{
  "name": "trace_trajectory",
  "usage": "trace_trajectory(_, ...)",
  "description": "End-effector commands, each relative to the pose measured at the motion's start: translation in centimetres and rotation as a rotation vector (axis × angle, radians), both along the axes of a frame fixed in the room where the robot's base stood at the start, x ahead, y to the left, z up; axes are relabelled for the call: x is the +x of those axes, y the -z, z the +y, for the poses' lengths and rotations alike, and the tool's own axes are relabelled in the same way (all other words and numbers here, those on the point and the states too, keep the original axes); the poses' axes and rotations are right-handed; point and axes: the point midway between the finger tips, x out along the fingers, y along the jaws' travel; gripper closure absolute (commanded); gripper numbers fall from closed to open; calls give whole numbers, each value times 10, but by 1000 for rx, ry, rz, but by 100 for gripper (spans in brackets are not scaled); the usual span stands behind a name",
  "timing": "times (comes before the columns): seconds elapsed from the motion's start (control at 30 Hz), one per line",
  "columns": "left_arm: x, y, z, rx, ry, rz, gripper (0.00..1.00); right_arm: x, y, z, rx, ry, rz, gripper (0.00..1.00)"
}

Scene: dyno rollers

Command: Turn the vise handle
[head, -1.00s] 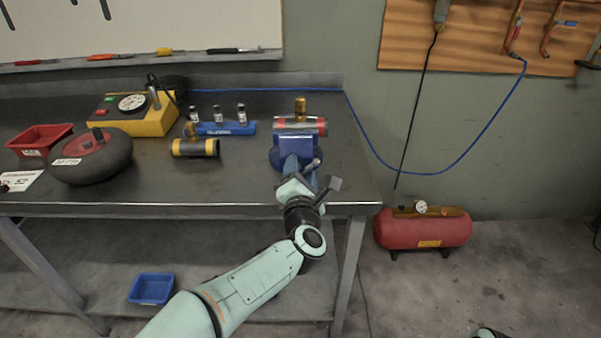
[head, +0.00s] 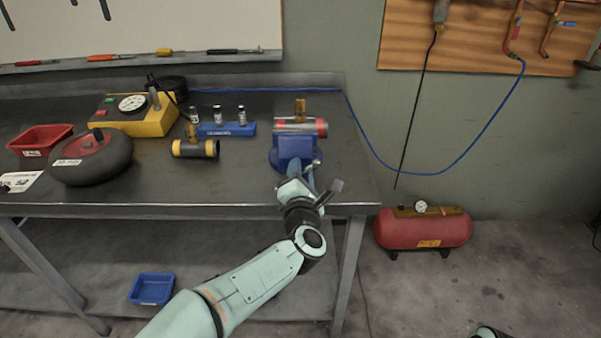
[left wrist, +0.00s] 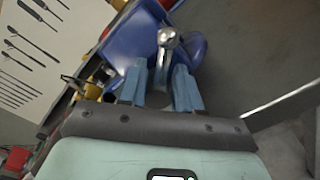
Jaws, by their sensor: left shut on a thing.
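The blue vise (head: 293,150) stands at the right front of the bench and holds a grey cylinder with red ends (head: 300,127). Its blue body also shows in the left wrist view (left wrist: 135,38). The vise handle, a metal bar with a round knob (left wrist: 167,37), runs between my left gripper's blue fingers in that view. My left gripper (head: 300,172) is at the front of the vise, shut on the handle; in the wrist view its fingers (left wrist: 160,88) stand on either side of the bar. The arm hides part of the handle in the head view. My right gripper is not visible.
On the bench (head: 240,180) are a yellow gauge box (head: 130,115), a black wheel (head: 92,158), a red tray (head: 40,140), a black-and-yellow cylinder (head: 195,148) and a blue rack with small bottles (head: 226,130). A red air tank (head: 422,232) sits on the floor at right.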

Motion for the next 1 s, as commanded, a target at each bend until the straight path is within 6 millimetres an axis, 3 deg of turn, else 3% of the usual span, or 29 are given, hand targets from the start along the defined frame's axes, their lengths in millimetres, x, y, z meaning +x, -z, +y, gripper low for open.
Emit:
trace_trajectory(0.7, 0, 5, -1, 391, -2, 3, 98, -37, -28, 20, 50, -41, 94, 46)
trace_trajectory(1.0, 0, 8, -1, 480, -2, 4, 98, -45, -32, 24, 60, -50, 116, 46)
